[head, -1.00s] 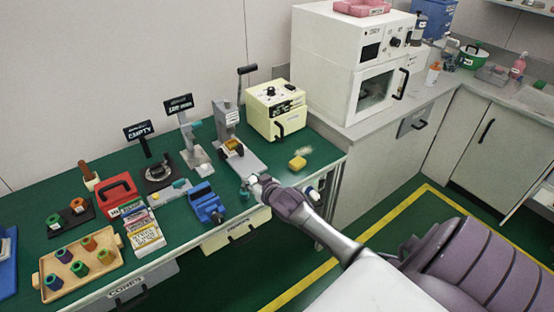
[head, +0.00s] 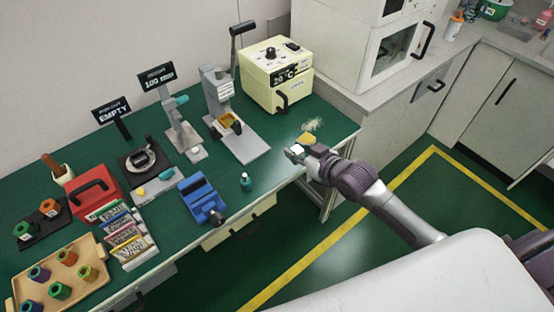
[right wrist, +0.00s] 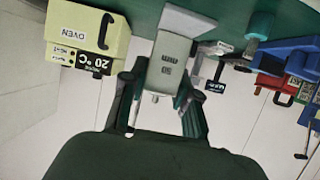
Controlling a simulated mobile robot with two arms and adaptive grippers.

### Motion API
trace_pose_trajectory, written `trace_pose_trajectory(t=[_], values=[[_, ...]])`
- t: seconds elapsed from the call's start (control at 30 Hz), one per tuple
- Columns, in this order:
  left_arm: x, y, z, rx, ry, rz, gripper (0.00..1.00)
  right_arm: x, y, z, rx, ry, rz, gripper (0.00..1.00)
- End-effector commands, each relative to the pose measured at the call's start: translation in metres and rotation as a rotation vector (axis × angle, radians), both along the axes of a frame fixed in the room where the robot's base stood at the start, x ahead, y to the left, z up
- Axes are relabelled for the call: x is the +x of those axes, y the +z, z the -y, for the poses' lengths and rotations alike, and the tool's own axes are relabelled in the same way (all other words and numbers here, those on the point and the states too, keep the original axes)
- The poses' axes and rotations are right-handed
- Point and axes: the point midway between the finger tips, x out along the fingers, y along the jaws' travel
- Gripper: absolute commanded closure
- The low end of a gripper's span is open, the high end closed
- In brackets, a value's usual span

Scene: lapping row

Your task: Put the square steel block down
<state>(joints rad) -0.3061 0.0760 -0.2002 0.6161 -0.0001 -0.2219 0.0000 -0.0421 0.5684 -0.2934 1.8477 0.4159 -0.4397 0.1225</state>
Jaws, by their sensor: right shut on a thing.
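My right gripper (head: 300,154) is at the front edge of the green bench, towards its right end. It is shut on the square steel block (head: 295,149), a small pale piece in the head view. In the right wrist view the block (right wrist: 168,65) is grey with dark marks on its face, between the two dark fingers of the gripper (right wrist: 158,100). Whether it touches the bench top is not clear. My left gripper is not in view.
A cream oven (head: 276,75) stands behind, a grey press (head: 232,125) to the left. Bare bench lies between bottle and gripper.

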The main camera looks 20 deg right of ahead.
Motion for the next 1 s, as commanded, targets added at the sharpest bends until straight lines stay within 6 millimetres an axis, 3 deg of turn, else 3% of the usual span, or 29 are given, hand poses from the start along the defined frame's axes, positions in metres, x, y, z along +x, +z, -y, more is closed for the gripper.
trace_pose_trajectory(t=[0.1, 0.33, 0.47, 0.73, 1.0], values=[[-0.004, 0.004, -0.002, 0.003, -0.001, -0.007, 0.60, 0.020, -0.013, -0.023, 0.006, -0.001, 0.004, 1.00], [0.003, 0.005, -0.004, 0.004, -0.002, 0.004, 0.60, 0.045, -0.037, -0.049, 0.001, -0.001, 0.005, 1.00], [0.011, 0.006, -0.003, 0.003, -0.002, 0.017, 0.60, 0.049, -0.043, -0.054, 0.000, -0.001, 0.004, 1.00], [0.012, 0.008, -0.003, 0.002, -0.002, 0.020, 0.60, 0.049, -0.078, -0.054, -0.002, -0.001, 0.003, 1.00], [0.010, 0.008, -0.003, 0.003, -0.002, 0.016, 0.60, 0.049, -0.081, -0.054, 0.000, 0.000, 0.005, 1.00]])
